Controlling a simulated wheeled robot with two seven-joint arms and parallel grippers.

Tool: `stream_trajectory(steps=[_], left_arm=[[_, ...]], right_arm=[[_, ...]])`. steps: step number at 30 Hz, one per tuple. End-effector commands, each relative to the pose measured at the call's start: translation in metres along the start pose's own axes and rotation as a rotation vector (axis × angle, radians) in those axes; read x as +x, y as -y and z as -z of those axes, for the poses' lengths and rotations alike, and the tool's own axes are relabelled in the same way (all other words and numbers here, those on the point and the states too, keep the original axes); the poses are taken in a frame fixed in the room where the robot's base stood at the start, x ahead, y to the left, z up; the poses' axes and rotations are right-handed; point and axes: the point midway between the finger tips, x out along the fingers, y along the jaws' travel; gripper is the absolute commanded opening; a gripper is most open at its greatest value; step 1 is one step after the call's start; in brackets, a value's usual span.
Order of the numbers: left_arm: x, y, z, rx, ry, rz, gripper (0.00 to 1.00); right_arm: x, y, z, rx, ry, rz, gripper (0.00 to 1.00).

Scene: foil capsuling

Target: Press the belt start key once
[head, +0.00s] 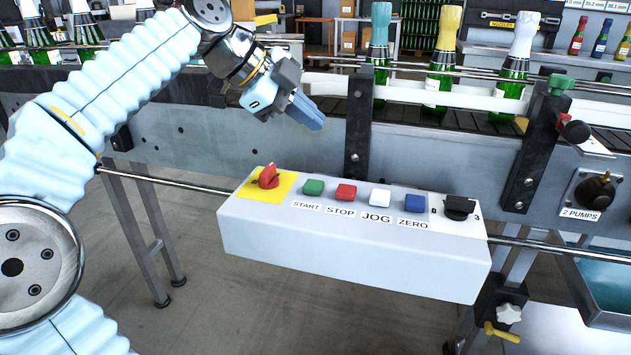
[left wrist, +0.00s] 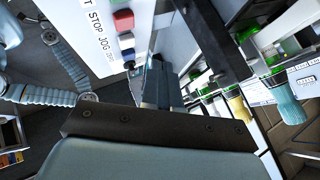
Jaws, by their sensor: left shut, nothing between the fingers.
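My left gripper (head: 312,122) is shut and empty. Its blue-grey fingertips point down and right, above and apart from the START key in the head view. In the left wrist view its fingers (left wrist: 160,85) show at centre, with the STOP key (left wrist: 123,20) up and left of them. The START key is not clear there. My right gripper is in neither view.
Right of STOP are the white JOG key (head: 380,197), blue ZERO key (head: 415,203) and black rotary knob (head: 459,207). Behind the box runs the conveyor's metal side (head: 420,155), carrying foil-topped bottles (head: 445,55) between rails. A black bracket (head: 358,125) stands right of my left gripper.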

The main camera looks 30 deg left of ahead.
Motion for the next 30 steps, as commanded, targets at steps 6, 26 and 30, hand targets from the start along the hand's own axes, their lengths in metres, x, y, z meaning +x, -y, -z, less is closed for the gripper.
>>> stream_trajectory(steps=[6,26,30], left_arm=[[0.013,-0.011,-0.010,-0.003,0.000,-0.002,0.00],[0.061,-0.044,-0.044,-0.001,0.000,0.000,0.00],[0.060,-0.044,-0.044,-0.001,0.000,0.000,0.00]], right_arm=[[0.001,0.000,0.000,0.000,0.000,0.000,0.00],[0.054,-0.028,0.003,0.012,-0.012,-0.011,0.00],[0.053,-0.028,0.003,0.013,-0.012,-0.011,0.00]])
